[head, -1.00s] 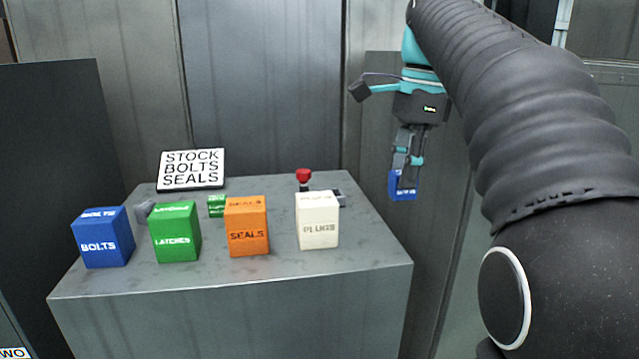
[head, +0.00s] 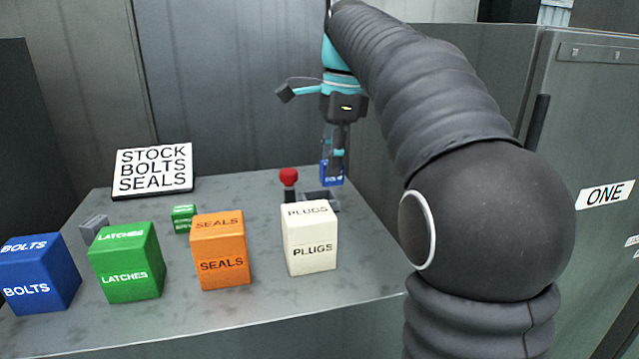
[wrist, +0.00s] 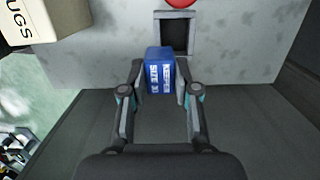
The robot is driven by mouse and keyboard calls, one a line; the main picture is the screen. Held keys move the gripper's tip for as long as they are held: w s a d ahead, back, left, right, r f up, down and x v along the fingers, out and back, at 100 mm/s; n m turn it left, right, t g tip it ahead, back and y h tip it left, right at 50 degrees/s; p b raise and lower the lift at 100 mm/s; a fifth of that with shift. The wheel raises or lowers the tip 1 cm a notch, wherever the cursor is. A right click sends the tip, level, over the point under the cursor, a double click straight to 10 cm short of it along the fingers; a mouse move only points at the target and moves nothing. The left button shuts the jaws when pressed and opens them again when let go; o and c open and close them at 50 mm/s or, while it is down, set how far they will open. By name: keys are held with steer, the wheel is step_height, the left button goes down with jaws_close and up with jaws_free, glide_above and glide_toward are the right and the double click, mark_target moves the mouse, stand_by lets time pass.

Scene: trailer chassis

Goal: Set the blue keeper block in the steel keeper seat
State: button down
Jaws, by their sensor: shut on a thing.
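The blue keeper block (wrist: 160,72) is between the fingers of my gripper (wrist: 161,92), which is shut on it; its lettering reads KEEPER in the wrist view. In the head view the block (head: 326,174) hangs below my gripper (head: 334,165) near the right side of the grey bench. The steel keeper seat (wrist: 174,34) is a dark rectangular opening in a steel frame, just beyond the block in the wrist view. In the head view the seat (head: 322,203) shows partly behind the white PLUGS block. The block is apart from the opening.
A red knob (head: 289,177) stands beside the seat. White PLUGS (head: 310,240), orange SEALS (head: 221,252), green LATCHES (head: 127,262) and blue BOLTS (head: 38,275) blocks line the bench (head: 250,307). A small green block (head: 184,218) and a sign (head: 153,171) stand behind.

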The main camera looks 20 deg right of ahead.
mark_target(320, 162)
steer(key=shift+w+a+f, duration=0.75)
steer(key=shift+w+a, duration=0.05)
steer(key=shift+w, duration=0.25)
steer(key=shift+f+b, duration=0.5)
steer(key=shift+f, duration=1.5)
steer(key=shift+f, duration=0.15)
steer(key=c, duration=0.8)
jaws_free()
steer(key=shift+c, duration=0.2)
step_height(320, 162, up, 12)
steer(key=d+p, duration=0.1)
steer(key=shift+d, duration=0.25)
